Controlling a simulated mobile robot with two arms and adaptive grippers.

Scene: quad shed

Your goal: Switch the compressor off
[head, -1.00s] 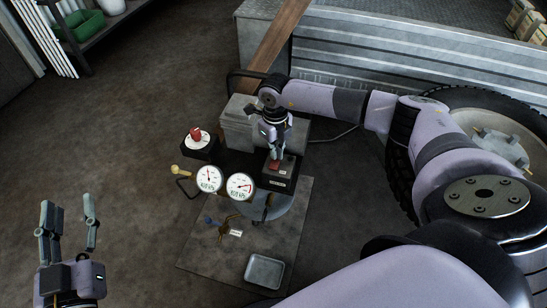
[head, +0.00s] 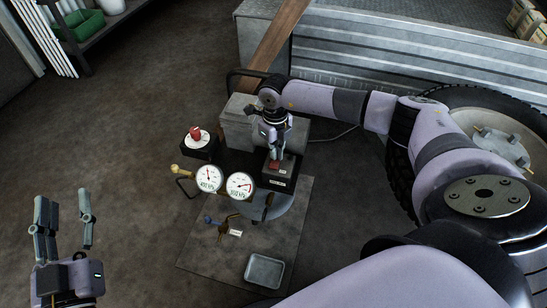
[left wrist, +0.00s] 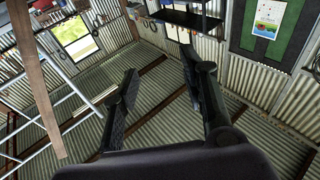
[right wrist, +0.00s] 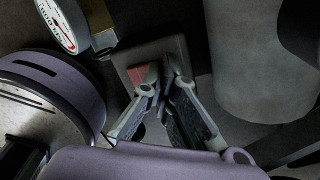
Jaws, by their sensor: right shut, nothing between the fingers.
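A black switch box (head: 279,181) with a red rocker (head: 274,165) sits beside the right gauge. My right gripper (head: 275,156) is shut and empty, its fingertips pointing down at the red rocker. In the right wrist view the fingertips (right wrist: 166,72) are at the red rocker (right wrist: 141,76) and partly hide it; I cannot tell whether they press it. My left gripper (head: 65,212) is open and empty, far left.
A red knob (head: 195,133) on a black box stands left of the compressor. A grey tray (head: 264,270) lies on the mat (head: 215,255). A large tyre (head: 462,100) stands at right, and a corrugated metal wall (head: 400,60) lies behind. The floor at left is clear.

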